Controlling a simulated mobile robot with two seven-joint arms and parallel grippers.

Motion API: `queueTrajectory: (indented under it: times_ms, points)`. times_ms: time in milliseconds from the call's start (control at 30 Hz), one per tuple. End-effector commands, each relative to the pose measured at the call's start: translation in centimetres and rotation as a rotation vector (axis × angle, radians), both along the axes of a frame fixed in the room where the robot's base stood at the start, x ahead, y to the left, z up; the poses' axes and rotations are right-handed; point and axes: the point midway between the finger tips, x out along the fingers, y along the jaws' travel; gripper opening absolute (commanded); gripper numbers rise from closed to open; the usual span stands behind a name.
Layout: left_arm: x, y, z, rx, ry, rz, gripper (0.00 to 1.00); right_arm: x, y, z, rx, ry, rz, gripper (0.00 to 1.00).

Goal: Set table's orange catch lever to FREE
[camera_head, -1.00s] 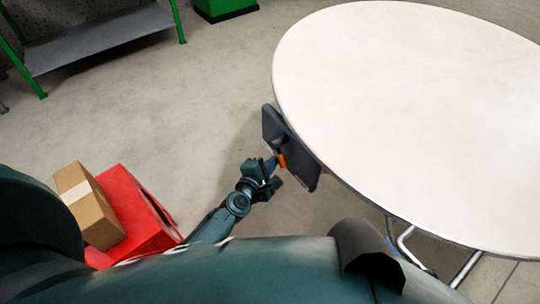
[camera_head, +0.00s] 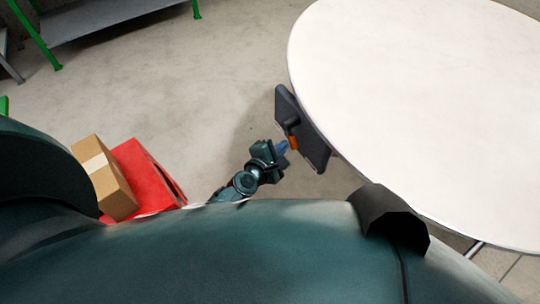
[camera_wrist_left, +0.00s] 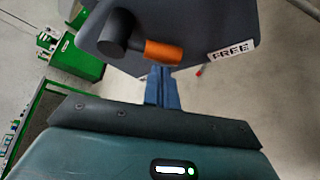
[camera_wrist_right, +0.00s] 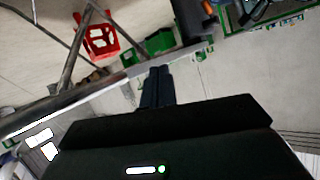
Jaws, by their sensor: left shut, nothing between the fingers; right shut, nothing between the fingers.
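The orange catch lever (camera_head: 293,143) sits on a dark plate (camera_head: 316,151) at the rim of the round white table (camera_head: 420,90). In the left wrist view the lever (camera_wrist_left: 163,52) extends right from a dark round hub (camera_wrist_left: 117,28), its orange end towards the FREE label (camera_wrist_left: 231,50). No other label shows. My left gripper (camera_head: 283,147) is shut and empty, its blue fingertips (camera_wrist_left: 161,72) just at the lever's orange end; I cannot tell whether they touch. My right gripper (camera_wrist_right: 158,72) is shut and empty, apart from the lever, and hidden in the head view.
A cardboard box (camera_head: 103,178) and a red container (camera_head: 146,180) stand on the floor at left. A green-legged shelf (camera_head: 110,18) is at the back left. Table legs (camera_wrist_right: 75,50) show in the right wrist view. The floor between shelf and table is clear.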

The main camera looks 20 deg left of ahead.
Motion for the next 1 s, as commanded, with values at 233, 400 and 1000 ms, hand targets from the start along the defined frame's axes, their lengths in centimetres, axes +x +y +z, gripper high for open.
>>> queueTrajectory:
  times_ms: [233,400,1000]
  points:
    - [-5.1,1.2,1.8,0.002,0.003,0.000,0.00,0.0,0.7,-0.4,0.006,0.052,0.015,0.00]
    - [-8.4,2.0,2.8,0.002,0.003,0.000,0.00,0.4,0.9,-0.3,0.008,0.059,0.020,0.00]
    - [-11.1,2.6,3.8,-0.001,0.001,0.000,0.00,0.4,0.9,-0.8,0.006,0.071,0.020,0.00]
